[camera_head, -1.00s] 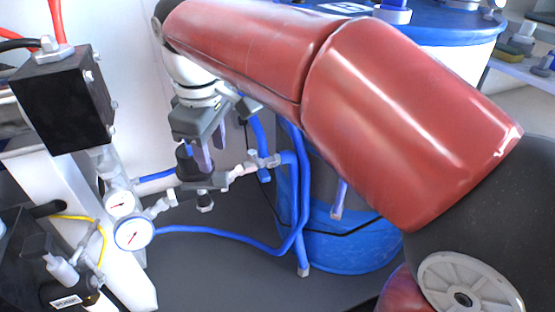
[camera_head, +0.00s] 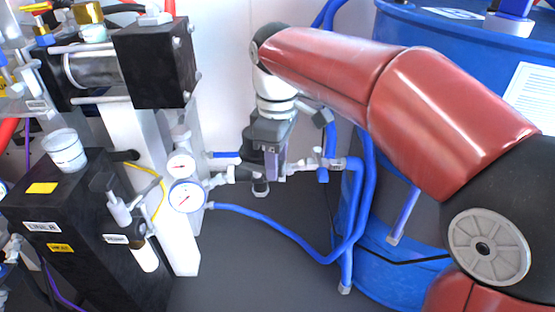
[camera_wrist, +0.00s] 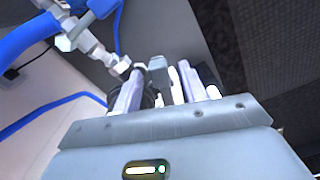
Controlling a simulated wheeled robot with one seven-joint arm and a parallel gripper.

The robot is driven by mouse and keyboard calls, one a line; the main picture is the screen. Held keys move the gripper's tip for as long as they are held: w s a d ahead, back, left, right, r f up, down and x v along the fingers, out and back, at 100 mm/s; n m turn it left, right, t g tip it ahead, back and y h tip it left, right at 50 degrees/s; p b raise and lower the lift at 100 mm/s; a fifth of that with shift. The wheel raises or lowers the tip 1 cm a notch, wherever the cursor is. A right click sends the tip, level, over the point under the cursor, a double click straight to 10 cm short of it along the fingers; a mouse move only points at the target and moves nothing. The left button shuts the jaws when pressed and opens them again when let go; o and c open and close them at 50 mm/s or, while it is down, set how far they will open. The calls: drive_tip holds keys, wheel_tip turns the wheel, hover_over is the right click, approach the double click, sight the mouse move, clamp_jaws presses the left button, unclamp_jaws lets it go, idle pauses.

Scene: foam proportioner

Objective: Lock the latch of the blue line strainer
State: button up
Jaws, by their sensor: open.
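The line strainer (camera_head: 261,188) is a small dark body with a light tip, set in a pipe run between grey fittings and blue hoses. My gripper (camera_head: 273,165) points down over it in the head view and hides most of it. In the wrist view, the two pale fingers of my gripper (camera_wrist: 160,88) stand apart, with a dark part of the strainer (camera_wrist: 157,70) and a light grey piece showing between them. I cannot tell whether that piece is the latch, nor how the latch is set. Contact cannot be made out.
Two round gauges (camera_head: 186,195) sit left of the strainer by a white post (camera_head: 160,215). A black pump unit (camera_head: 75,235) stands further left. A blue hose (camera_head: 285,228) loops below to the right. A large blue tank (camera_head: 400,272) stands right, behind my arm.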

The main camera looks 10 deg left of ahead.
sight(255, 168)
clamp_jaws()
idle(0.3)
drive_tip(key=shift+s+m, duration=0.1)
drive_tip(key=shift+m, duration=0.2)
drive_tip(key=s+m+p, duration=0.1)
drive_tip(key=m, duration=0.2)
drive_tip(key=s+a+m+p, duration=0.1)
drive_tip(key=m+p, duration=0.1)
drive_tip(key=m, duration=0.1)
drive_tip(key=s+a+m+p, duration=0.1)
drive_tip(key=m+p, duration=0.1)
drive_tip(key=m, duration=0.1)
drive_tip(key=shift+r+m, duration=0.1)
drive_tip(key=shift+m, duration=0.3)
drive_tip(key=shift+s+a+m+p, duration=0.1)
drive_tip(key=shift+a+m+p, duration=0.2)
drive_tip(key=shift+m, duration=0.6)
drive_tip(key=shift+s+a+m+p, duration=0.1)
drive_tip(key=shift+a+m+p, duration=0.15)
drive_tip(key=shift+m, duration=0.65)
drive_tip(key=shift+a, duration=0.1)
